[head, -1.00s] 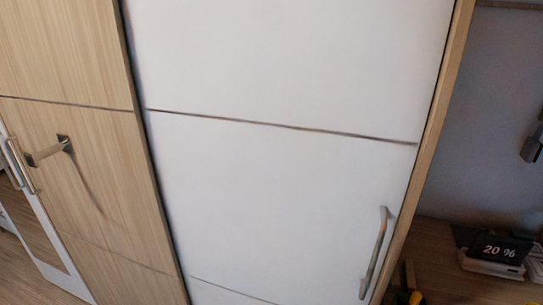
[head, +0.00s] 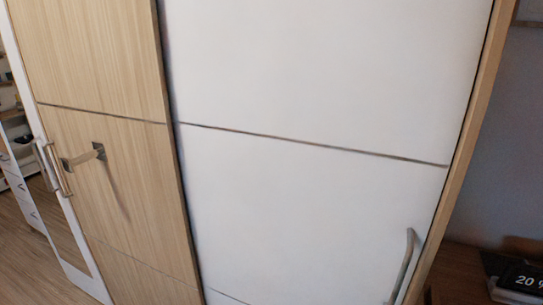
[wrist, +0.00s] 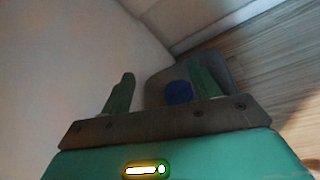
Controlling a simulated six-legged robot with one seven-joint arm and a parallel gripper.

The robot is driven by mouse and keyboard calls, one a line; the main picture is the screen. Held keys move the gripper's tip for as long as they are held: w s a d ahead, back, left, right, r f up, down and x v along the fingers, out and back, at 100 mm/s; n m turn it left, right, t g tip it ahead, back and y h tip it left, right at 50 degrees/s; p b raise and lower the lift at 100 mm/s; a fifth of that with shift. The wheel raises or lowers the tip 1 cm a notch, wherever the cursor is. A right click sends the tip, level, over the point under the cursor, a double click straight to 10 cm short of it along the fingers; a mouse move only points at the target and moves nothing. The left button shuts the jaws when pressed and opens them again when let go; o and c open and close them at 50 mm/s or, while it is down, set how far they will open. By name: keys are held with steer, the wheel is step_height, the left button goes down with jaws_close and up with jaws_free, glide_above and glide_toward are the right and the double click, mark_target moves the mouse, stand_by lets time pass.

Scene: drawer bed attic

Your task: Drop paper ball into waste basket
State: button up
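My gripper (wrist: 163,86) shows in the wrist view with its two green fingers spread apart. A small dark blue rounded thing (wrist: 178,93) shows beside the right finger, with clear space between it and the left finger. I cannot tell whether it is the paper ball. Behind it is a dark grey, rounded-edged shape (wrist: 155,88), partly hidden by the right finger; it may be the waste basket. Neither ball nor basket can be made out in the head view.
A wardrobe with a white door (head: 320,200) and a wood-grain door (head: 125,200) fills the head view. Handles stick out from it. A desk (head: 455,275) with a small display (head: 522,280) stands at lower right. Wooden floor (head: 30,260) is clear at lower left.

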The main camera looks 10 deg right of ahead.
steer(key=shift+s, duration=0.1)
steer(key=v, duration=1.3)
steer(key=shift+s, duration=0.3)
steer(key=shift+a, duration=0.15)
